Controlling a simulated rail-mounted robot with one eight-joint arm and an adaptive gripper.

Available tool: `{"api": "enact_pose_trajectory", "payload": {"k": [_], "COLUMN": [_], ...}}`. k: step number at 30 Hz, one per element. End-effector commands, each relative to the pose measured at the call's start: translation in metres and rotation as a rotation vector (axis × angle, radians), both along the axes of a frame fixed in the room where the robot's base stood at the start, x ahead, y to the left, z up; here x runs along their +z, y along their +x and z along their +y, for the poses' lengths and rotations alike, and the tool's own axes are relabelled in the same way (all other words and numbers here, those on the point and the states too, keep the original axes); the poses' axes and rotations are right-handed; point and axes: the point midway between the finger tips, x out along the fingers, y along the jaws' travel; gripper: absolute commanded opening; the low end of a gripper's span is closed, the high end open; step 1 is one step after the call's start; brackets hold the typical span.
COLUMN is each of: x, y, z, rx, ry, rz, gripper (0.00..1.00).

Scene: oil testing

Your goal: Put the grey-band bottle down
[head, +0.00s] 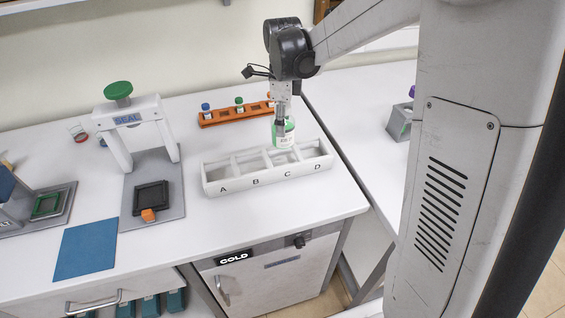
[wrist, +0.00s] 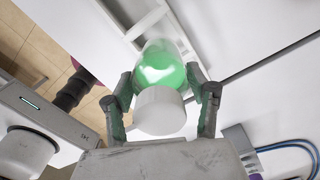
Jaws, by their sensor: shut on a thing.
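My gripper (head: 281,121) is shut on a bottle with green contents (head: 289,132). In the head view the bottle is upright over the white rack, around compartments C and D; I cannot tell whether it touches the rack. A grey band is not clear on it. In the wrist view the fingers (wrist: 163,95) clasp the green bottle (wrist: 160,62) on both sides, with its white cap (wrist: 160,110) toward the camera. The white rack (head: 221,187) has compartments lettered A, B, C and D along its front. A and B look empty.
An orange rack (head: 222,118) with several small capped vials stands behind the white rack. The SEAL press (head: 133,131) with a green knob stands to the left. A blue mat (head: 86,250) lies at the front left. A gap separates this bench from the right one.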

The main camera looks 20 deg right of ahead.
Motion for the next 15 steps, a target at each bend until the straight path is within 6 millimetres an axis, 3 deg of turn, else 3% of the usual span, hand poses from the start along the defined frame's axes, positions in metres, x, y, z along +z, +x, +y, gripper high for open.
{"api": "enact_pose_trajectory", "payload": {"k": [9,15], "x": [-0.044,-0.060], "y": [0.001,0.000], "z": [0.000,0.000], "rx": [-0.017,-0.016], "ry": [0.000,0.000], "rz": [0.000,0.000], "gripper": [0.05,0.05]}}
